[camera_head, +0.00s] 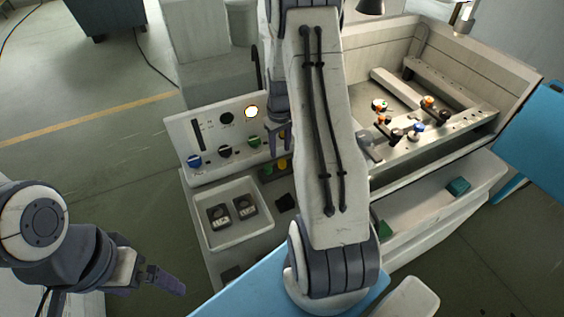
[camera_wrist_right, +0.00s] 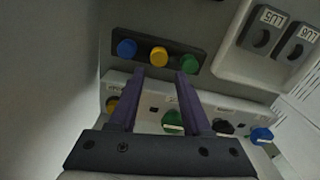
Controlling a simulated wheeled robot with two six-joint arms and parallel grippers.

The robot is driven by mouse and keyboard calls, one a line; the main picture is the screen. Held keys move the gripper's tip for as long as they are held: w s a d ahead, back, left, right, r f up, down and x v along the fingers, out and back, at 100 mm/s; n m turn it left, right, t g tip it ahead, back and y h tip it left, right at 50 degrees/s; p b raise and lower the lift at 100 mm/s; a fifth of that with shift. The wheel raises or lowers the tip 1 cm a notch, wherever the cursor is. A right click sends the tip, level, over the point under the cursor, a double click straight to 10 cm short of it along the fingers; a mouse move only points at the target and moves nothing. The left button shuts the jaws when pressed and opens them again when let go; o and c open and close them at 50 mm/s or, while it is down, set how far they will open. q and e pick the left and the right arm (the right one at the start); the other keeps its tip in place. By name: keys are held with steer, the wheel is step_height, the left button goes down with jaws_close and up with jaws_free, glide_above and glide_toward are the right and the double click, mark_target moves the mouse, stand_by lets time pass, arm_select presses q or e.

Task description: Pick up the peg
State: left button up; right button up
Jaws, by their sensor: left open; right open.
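Three round pegs stand in a dark strip in the right wrist view: a blue peg (camera_wrist_right: 127,48), a yellow peg (camera_wrist_right: 158,56) and a green peg (camera_wrist_right: 189,64). In the head view the green peg (camera_head: 267,168) and yellow peg (camera_head: 283,163) show; the blue one is hidden, probably by my arm. My right gripper (camera_wrist_right: 161,76) is open and empty, its fingertips pointing toward the strip, with the yellow peg seen between and just beyond them. It also shows in the head view (camera_head: 277,146), partly behind my arm. My left gripper (camera_head: 168,281) is open and empty at lower left.
A control panel (camera_head: 184,140) with knobs and a lit lamp stands behind the pegs. A white tray (camera_head: 262,222) holds two labelled black blocks. To the right are a machine tub (camera_head: 490,60) with fixtures and a lower trough (camera_head: 430,205) with green blocks.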

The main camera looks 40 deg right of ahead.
mark_target(282, 161)
steer(key=f+p, duration=0.1)
steer(key=f, duration=0.1)
steer(key=s+f+p, duration=0.1)
steer(key=f, duration=0.1)
steer(key=shift+f+p, duration=0.25)
steer(key=shift+p, duration=0.05)
steer(key=shift+w+f, duration=0.1)
steer(key=shift+f, duration=0.5)
jaws_close()
